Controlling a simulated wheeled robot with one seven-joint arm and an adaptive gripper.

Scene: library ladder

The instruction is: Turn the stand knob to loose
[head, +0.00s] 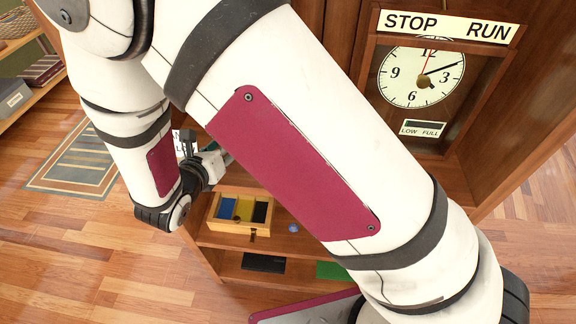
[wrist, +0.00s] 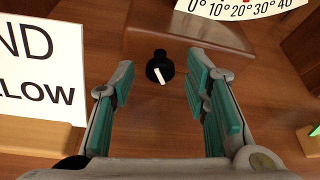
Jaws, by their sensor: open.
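In the wrist view, a round black knob (wrist: 160,68) with a white pointer line sits on a brown wooden surface. Its pointer slants slightly, from upper left to lower right. My gripper (wrist: 162,88) is open, with teal-padded fingers left and right of the knob in the picture; the pads look apart from it. I cannot tell how far the fingertips are from it in depth. No loose mark is readable near the knob. In the head view, my gripper (head: 218,160) is partly hidden behind my arm, and the knob is not visible.
A white sign (wrist: 38,60) reading "ND" and "LLOW" stands left of my fingers. A degree scale (wrist: 245,8) is above right. In the head view, a clock (head: 405,85) under a STOP RUN plate (head: 447,26) and a divided wooden tray (head: 213,226) show. Open floor lies left.

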